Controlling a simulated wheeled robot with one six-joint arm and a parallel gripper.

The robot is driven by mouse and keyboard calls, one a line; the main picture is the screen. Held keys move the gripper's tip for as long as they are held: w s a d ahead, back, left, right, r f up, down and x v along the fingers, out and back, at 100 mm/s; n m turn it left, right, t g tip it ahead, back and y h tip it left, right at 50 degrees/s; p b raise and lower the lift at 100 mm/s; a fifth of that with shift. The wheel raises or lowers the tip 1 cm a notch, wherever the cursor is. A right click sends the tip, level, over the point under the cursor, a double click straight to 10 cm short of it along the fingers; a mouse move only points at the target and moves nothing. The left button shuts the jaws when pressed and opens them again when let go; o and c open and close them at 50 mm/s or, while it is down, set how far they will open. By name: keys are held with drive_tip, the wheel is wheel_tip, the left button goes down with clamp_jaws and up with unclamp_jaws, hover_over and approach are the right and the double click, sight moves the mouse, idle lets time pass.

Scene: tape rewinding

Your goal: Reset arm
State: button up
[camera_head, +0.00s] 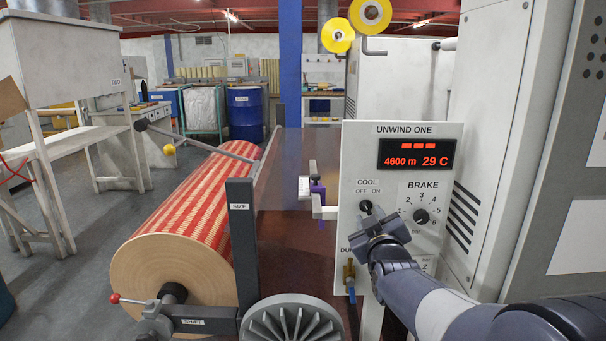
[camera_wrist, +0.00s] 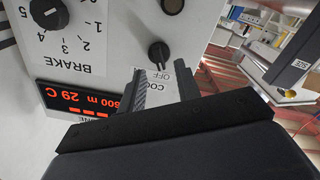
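My gripper (camera_head: 374,222) is in front of the white UNWIND ONE panel (camera_head: 360,150), just below the black COOL knob (camera_head: 366,206). In the wrist view, the gripper's two fingers (camera_wrist: 163,80) are apart with nothing held between them. The COOL knob (camera_wrist: 159,53) shows just beyond the fingertips, and I cannot tell for sure whether they touch it. The display (camera_head: 417,154) reads 4600 m and 29 C in red. The BRAKE knob (camera_head: 421,216) is to the right. My arm comes in from the lower right.
A large red-and-cream striped roll (camera_head: 195,205) lies left of the panel, with a dark SIZE post (camera_head: 242,235) at its front. A grey ribbed wheel (camera_head: 292,325) is at the bottom. A tall grey cabinet (camera_head: 500,130) stands behind the panel at right. Floor at left is open.

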sight(368, 207)
drive_tip(key=w, duration=0.3)
drive_tip(key=shift+w+f, duration=0.1)
drive_tip(key=shift+r+m+p, duration=0.25)
drive_tip(key=shift+m+p, duration=0.5)
drive_tip(key=shift+m, duration=0.05)
drive_tip(key=m+p, duration=0.3)
drive_tip(key=shift+d+m, duration=0.1)
drive_tip(key=shift+m, duration=0.3)
drive_tip(key=m+p, duration=0.6)
drive_tip(key=p, duration=0.1)
drive_tip(key=shift+d+m+p, duration=0.15)
drive_tip(key=shift+m+p, duration=0.15)
drive_tip(key=shift+p, duration=0.1)
drive_tip(key=s+b, duration=0.1)
drive_tip(key=s, duration=0.6)
drive_tip(key=shift+f, duration=0.15)
